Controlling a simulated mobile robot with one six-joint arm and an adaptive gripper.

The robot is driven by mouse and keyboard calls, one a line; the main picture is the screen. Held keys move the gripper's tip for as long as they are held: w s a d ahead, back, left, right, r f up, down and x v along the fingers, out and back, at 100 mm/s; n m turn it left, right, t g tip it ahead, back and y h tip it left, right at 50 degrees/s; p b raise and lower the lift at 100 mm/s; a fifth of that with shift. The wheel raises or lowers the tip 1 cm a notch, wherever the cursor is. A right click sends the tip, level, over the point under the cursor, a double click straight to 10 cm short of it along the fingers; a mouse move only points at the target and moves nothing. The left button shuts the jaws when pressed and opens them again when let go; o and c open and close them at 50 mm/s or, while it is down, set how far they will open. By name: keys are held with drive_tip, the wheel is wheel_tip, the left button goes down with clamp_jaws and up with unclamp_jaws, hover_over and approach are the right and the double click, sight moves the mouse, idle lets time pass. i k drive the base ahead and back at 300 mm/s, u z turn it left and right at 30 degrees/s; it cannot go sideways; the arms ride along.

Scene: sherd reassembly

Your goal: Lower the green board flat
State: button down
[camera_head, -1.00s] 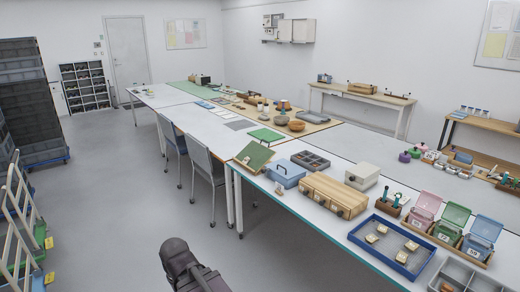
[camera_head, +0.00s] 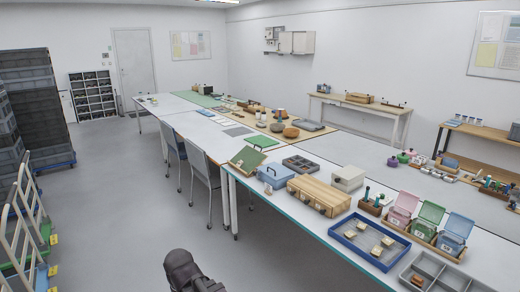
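My gripper's fingers are not in view.
A flat green mat (camera_head: 263,142) lies just behind the board. A blue case (camera_head: 275,174) and a wooden box (camera_head: 319,194) stand to its right. Chairs (camera_head: 201,175) stand left of it along the table. The floor (camera_head: 120,215) in front is clear.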

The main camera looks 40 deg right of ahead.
sight(252, 158)
drive_tip(key=k, duration=0.15)
drive_tip(key=z, duration=0.25)
drive_tip(key=i, duration=0.45)
drive_tip(key=z, duration=0.7)
drive_tip(key=i, duration=0.65)
drive_tip(key=z, duration=0.45)
drive_tip(key=i, duration=1.05)
drive_tip(key=u, duration=0.55)
drive_tip(key=i, duration=1.1)
drive_tip(key=u, duration=0.55)
